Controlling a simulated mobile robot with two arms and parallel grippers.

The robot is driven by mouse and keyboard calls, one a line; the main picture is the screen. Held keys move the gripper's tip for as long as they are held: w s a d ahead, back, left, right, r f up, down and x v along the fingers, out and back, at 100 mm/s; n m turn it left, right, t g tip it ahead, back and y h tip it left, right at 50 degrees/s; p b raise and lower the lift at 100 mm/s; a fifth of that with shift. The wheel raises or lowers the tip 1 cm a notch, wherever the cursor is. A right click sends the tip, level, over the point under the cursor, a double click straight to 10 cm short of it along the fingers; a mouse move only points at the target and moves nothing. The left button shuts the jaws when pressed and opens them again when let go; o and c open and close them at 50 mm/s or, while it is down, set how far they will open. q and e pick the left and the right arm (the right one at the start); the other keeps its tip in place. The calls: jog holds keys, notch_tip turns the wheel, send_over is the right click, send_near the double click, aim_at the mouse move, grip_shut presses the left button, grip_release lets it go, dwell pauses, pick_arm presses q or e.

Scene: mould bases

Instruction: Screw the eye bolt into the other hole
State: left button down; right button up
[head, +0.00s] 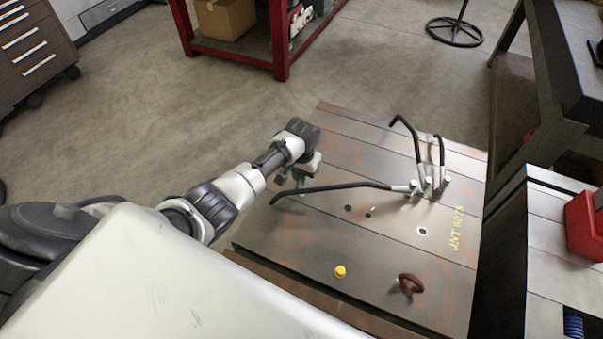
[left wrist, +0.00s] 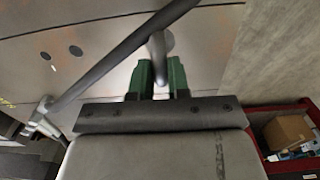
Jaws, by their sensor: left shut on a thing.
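My left gripper (head: 303,178) is over the far left part of the mould base (head: 330,232). In the left wrist view its green fingers (left wrist: 160,76) are shut on a narrow grey metal piece, which looks like the eye bolt (left wrist: 157,46) seen edge-on. Its lower end meets a round grey patch at the plate; I cannot tell whether it is threaded in. In the head view the fingers hide it. A white-rimmed hole (head: 422,231) lies right of the middle of the plate. A dark red ring-shaped piece (head: 411,283) stands near the front edge. My right gripper is out of view.
Black bent rods or hoses (head: 335,188) rise from fittings on the plate; one crosses close to my left gripper. Dark holes (head: 348,208) lie near the middle. A yellow cap (head: 340,271) sits near the front. A red shelf (head: 281,40) stands behind over open floor.

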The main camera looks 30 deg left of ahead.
pick_arm(q)
jog(key=shift+f, duration=0.2)
jog(key=shift+f, duration=0.15)
dwell(0.3)
jog(key=shift+f+b, duration=0.9)
jog(key=shift+f, duration=0.2)
jog(key=m, duration=0.3)
jog(key=shift+m, duration=0.3)
jog(key=m, duration=0.5)
